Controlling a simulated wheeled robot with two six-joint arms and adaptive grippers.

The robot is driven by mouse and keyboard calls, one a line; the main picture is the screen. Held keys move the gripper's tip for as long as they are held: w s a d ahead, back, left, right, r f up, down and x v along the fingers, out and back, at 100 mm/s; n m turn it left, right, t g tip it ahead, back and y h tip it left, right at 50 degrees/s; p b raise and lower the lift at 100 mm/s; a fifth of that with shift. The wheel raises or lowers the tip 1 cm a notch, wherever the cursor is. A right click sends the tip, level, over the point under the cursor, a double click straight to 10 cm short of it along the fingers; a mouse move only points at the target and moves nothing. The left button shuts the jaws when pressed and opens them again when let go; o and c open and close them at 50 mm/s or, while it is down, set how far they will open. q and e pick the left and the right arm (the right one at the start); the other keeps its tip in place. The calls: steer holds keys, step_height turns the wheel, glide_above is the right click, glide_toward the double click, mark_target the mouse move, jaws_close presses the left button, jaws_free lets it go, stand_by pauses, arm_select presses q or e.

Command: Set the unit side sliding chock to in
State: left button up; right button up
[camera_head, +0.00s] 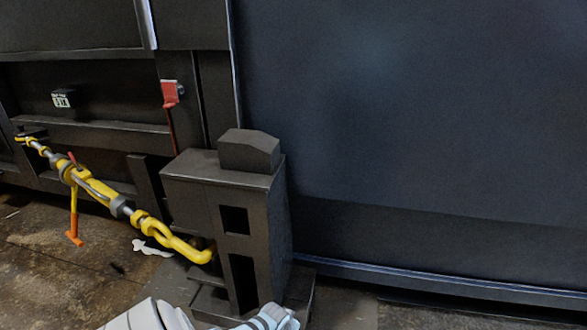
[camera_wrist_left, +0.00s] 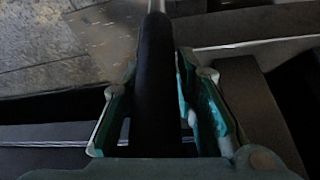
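In the left wrist view, a dark round bar (camera_wrist_left: 156,95) with a pale metal rod at its far end runs between the two teal-lined fingers of my left gripper (camera_wrist_left: 158,68). The fingers stand on either side of it, with gaps near their bases; contact at the tips is unclear. I cannot tell whether this bar belongs to the sliding chock. In the head view, pale parts of my arm show at the bottom edge, but the left fingers are hidden. No chock is clearly identifiable there. My right gripper is not in view.
A dark post (camera_head: 225,200) with a block (camera_head: 249,151) on top stands beside the large dark wall (camera_head: 410,110). A yellow turnbuckle (camera_head: 90,186) with an orange-tipped handle reaches toward the post. A red latch (camera_head: 171,93) hangs above. Bare floor (camera_head: 60,275) lies at left.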

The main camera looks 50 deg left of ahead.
arm_select(q)
steer(key=o, duration=0.3)
steer(key=shift+s+a, duration=0.2)
steer(key=shift+o, duration=0.2)
steer(key=shift+w+d, duration=0.15)
steer(key=v, duration=1.2)
steer(key=shift+w, duration=0.1)
